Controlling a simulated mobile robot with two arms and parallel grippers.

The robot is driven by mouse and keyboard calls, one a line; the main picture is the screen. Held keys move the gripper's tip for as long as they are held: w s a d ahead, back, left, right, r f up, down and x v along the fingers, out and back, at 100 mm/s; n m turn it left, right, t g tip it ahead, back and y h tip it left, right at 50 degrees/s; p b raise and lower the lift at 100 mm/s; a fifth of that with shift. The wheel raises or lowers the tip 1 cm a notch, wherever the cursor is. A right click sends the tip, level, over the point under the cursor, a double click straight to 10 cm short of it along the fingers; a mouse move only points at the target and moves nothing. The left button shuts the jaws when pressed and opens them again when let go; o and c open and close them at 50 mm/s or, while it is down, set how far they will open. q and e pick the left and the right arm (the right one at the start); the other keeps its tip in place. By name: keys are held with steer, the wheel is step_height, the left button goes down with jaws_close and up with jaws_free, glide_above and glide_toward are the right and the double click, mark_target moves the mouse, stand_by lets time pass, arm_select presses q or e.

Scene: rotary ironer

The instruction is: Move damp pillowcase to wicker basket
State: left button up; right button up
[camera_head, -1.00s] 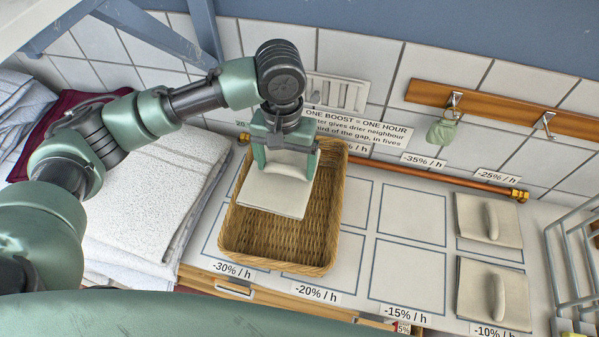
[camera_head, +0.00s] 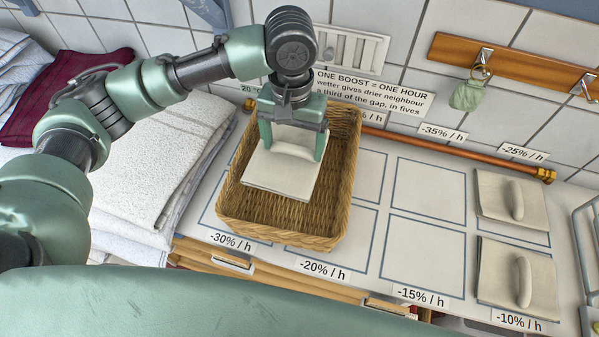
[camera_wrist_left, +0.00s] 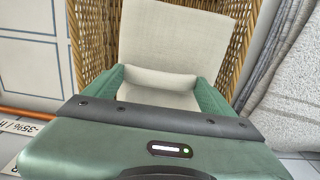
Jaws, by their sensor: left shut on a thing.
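A cream folded pillowcase (camera_head: 277,176) with a rolled grip on top is held by my left gripper (camera_head: 292,148), which is shut on the roll. The wicker basket (camera_head: 270,221) stands on the counter. The pillowcase is inside the basket's outline, toward its left; I cannot tell whether it touches the floor of the basket. In the left wrist view the pillowcase (camera_wrist_left: 180,38) lies between wicker walls (camera_wrist_left: 98,40), its roll between the fingers (camera_wrist_left: 160,85). Two similar folded cloths with rolls, an upper one (camera_head: 492,190) and a lower one (camera_head: 502,268), lie at the right. My right gripper is not in view.
Outlined squares to the right of the basket are empty (camera_head: 425,250). A copper pipe (camera_head: 440,150) runs along the wall behind. White folded linen (camera_head: 160,150) is stacked at the left. A wire rack (camera_head: 590,250) stands at the right edge.

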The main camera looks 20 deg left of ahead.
arm_select(q)
steer(key=o, duration=1.3)
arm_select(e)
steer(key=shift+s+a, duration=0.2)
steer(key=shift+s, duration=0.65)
arm_select(q)
steer(key=shift+r, duration=0.15)
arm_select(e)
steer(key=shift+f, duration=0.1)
arm_select(q)
steer(key=shift+r, duration=0.3)
step_height(320, 180, up, 7)
steer(key=shift+b, duration=0.4)
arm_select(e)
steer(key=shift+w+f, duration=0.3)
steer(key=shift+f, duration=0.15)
arm_select(q)
steer(key=shift+r, duration=0.1)
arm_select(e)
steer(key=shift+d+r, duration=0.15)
